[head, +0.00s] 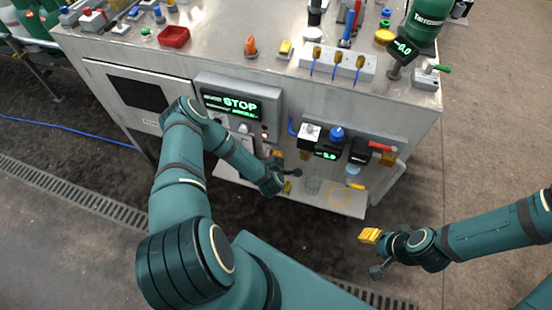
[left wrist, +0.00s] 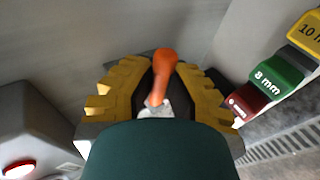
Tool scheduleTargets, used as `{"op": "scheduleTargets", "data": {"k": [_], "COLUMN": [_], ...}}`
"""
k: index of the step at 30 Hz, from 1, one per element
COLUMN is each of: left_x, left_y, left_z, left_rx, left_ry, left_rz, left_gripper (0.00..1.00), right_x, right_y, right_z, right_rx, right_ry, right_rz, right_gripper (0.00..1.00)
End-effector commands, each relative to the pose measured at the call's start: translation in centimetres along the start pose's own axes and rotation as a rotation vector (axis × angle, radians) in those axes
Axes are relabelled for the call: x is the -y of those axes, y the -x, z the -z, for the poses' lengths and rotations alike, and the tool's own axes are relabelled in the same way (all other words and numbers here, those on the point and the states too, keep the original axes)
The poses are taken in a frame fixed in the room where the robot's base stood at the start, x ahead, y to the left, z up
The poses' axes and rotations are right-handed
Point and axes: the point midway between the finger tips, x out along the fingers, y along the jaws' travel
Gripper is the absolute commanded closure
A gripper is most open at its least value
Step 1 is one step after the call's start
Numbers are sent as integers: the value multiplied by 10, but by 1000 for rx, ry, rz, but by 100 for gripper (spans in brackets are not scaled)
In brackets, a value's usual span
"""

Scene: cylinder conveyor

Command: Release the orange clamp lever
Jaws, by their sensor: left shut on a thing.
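The orange clamp lever (left wrist: 163,72) shows in the left wrist view, standing up between the yellow finger pads of my left gripper (left wrist: 161,92). A pale metal piece (left wrist: 156,109) sits at its lower end. My left gripper is shut on the lever. In the head view my left gripper (head: 284,171) is at the front of the cabinet, below the STOP panel, and the lever cannot be made out there. My right gripper (head: 375,253) is open and empty, out over the floor to the right of the cabinet.
The STOP display (head: 232,104) is on the cabinet front. Blue, black and red fittings (head: 336,134) are right of my left gripper. Green (left wrist: 277,77), red (left wrist: 248,100) and yellow labelled blocks are close on the right in the wrist view. The floor around my right gripper is clear.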

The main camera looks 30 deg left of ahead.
Motion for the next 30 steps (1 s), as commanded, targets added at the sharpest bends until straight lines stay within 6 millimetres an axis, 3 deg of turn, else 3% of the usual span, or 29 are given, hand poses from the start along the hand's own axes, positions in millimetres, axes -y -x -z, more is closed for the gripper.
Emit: {"op": "scheduleTargets", "data": {"k": [18, 19, 21, 30], "left_x": [-1, -1, -1, -2], "left_y": [1, 1, 1, 1], "left_z": [-1, -1, -1, 0], "left_rx": [30, 29, 29, 23], "left_ry": [40, 40, 40, 33], "left_rz": [7, 7, 7, 4], "left_gripper": [100, 81, 56, 56], "right_x": [0, 0, 0, 0], "right_y": [1, 1, 1, 1], "right_z": [0, 0, 0, 0], "right_rx": [1, 1, 1, 1], "right_ry": [0, 0, 0, 0], "right_rz": [0, 0, 0, 0], "right_gripper": [53, 53, 53, 53]}}
